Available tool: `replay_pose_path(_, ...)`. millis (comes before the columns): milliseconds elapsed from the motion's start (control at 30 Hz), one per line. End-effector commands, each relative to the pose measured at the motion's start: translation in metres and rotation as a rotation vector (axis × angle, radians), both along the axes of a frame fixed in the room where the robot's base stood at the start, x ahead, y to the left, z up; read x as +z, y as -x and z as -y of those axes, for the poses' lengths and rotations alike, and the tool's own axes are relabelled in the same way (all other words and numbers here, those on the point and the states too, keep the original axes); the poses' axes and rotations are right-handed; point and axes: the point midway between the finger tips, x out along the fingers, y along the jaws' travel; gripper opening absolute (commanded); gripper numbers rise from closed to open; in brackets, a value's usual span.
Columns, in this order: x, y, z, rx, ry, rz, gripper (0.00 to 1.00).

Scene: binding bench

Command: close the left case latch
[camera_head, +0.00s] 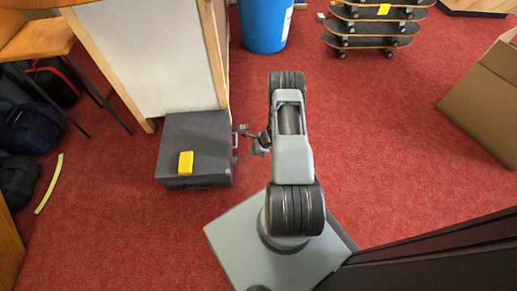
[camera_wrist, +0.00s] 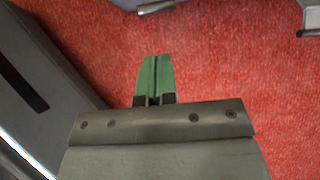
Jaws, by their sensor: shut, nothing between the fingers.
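The dark grey case (camera_head: 170,140) lies on the red floor against the pale cabinet in the head view. Small light metal fittings (camera_head: 235,157) show on its right side; which is the left latch, and whether it is open, is too small to tell. My gripper (camera_head: 242,129) is just right of the case, close to this side; I cannot tell whether it touches. In the wrist view its green fingers (camera_wrist: 154,78) are together, with nothing between them and red floor behind. Grey pieces at the upper edge of that view are cut off and unclear.
The cabinet (camera_head: 165,60) stands right behind the case. A blue bin (camera_head: 264,22), stacked skateboards (camera_head: 372,28) and a cardboard box (camera_head: 485,100) stand farther off. Bags (camera_head: 35,128) lie at left. Open floor lies right of my arm.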

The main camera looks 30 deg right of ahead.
Motion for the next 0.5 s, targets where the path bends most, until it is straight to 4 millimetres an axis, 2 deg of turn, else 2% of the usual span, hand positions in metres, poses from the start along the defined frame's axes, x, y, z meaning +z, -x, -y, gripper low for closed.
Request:
replay_pose_path(33,-0.012,-0.003,-0.005,0.001,0.000,0.000,0.00)
replay_pose_path(100,-0.021,-0.006,-0.011,0.001,0.001,-0.001,0.00)
replay_pose_path(300,-0.027,-0.017,-0.030,0.002,0.001,0.001,0.00)
replay_pose_path(500,-0.030,-0.022,-0.039,-0.001,0.001,0.000,0.00)
